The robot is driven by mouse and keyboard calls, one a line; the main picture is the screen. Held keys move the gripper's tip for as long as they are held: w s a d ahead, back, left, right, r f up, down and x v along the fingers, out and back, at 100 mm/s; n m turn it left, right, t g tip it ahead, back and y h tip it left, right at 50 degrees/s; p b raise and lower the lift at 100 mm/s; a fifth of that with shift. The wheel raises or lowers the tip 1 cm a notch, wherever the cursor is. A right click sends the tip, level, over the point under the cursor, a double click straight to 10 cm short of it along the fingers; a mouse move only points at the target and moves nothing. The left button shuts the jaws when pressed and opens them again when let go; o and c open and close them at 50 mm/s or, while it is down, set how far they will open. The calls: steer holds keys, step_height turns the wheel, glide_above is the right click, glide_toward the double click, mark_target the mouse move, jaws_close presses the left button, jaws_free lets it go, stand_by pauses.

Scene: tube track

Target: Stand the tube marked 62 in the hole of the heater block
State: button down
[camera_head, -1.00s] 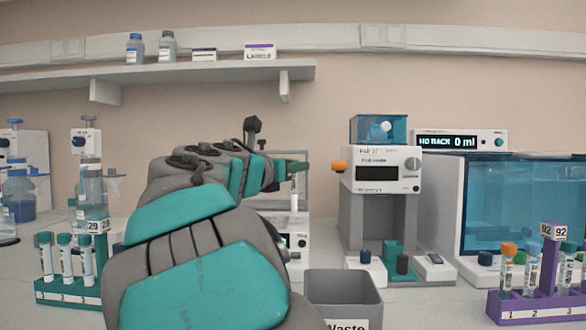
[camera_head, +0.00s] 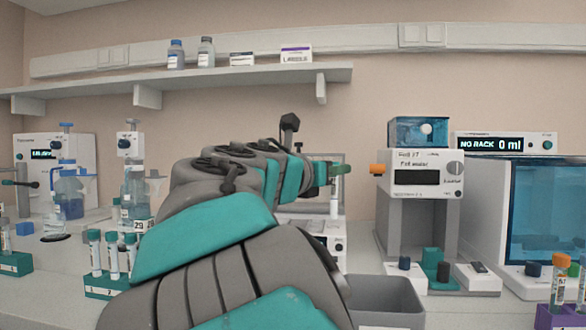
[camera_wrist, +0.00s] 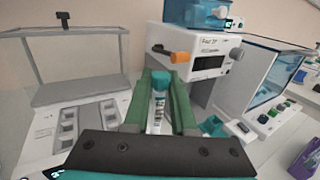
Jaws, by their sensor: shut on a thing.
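My gripper (camera_head: 341,168) is at the end of my outstretched arm, above the bench in the head view. In the wrist view its two green fingers (camera_wrist: 159,98) are shut on a tube (camera_wrist: 157,117) with a teal cap and a white label. The tube hangs roughly upright; its number is too small to read. A white device (camera_wrist: 78,128) with several slots lies to the left of the fingers in the wrist view. I cannot tell whether it is the heater block. In the head view my arm hides much of that part of the bench.
A grey waste bin (camera_head: 385,300) stands before the white reader (camera_head: 425,172) with its orange knob. A green rack (camera_head: 106,286) of teal-capped tubes is at left. A blue-windowed cabinet (camera_head: 515,265) and a purple rack (camera_head: 556,316) are at right. A shelf (camera_head: 230,78) runs behind.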

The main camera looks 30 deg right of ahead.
steer(key=shift+r+p, duration=0.25)
steer(key=shift+p, duration=0.15)
steer(key=shift+f, duration=0.15)
steer(key=shift+w, duration=0.4)
steer(key=w+d, duration=0.3)
steer(key=w, duration=0.4)
steer(key=w+d+r, duration=0.1)
steer(key=w+d, duration=0.2)
steer(key=w, duration=0.5)
steer(key=shift+w+r, duration=0.2)
steer(key=shift+d, duration=0.1)
